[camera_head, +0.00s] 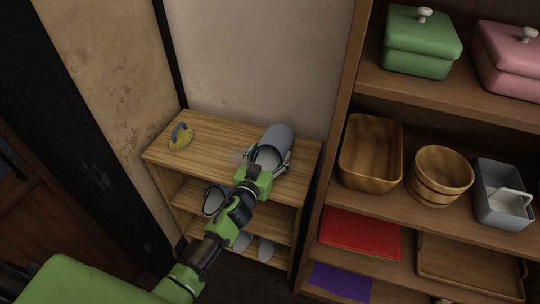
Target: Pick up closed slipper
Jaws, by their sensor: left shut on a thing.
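A grey closed slipper (275,138) is at the right part of the top of a small wooden shoe rack (215,142). My left gripper (266,160) reaches it from the front and is shut on its near end, with a finger on either side. I cannot tell whether the slipper rests on the top or is slightly raised. Another grey slipper (213,201) is on the shelf below, partly hidden by my arm. More grey slippers (266,250) show on the lowest shelf. My right gripper is not in view.
A yellow and blue object (180,138) sits at the rack's left end. A tall brown shelf (338,110) stands close on the right, with a green lidded box (420,48), wooden tubs (440,172) and a red item (360,235). Walls close in the back and left.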

